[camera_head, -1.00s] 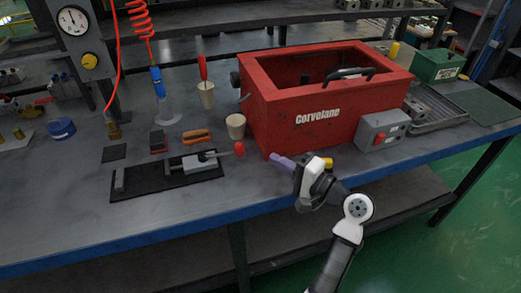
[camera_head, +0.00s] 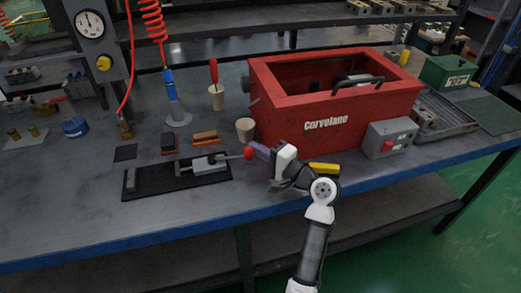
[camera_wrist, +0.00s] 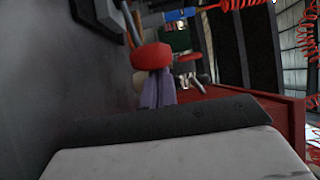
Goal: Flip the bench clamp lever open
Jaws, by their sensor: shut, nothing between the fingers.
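The bench clamp sits on a black base plate (camera_head: 150,188) near the front of the bench, with a grey clamp body (camera_head: 203,166) on it. Its lever (camera_head: 233,157) points right, low over the bench, and ends in a red knob (camera_head: 249,153). My gripper (camera_head: 257,151) has purple fingers, shut and empty, with their tips right at the knob's right side.
A red box (camera_head: 335,122) marked Corvelane stands behind and right of my gripper. A grey switch box (camera_head: 389,138) is at its right front. A beige cup (camera_head: 245,130) stands behind the knob. The bench front left of the clamp is clear.

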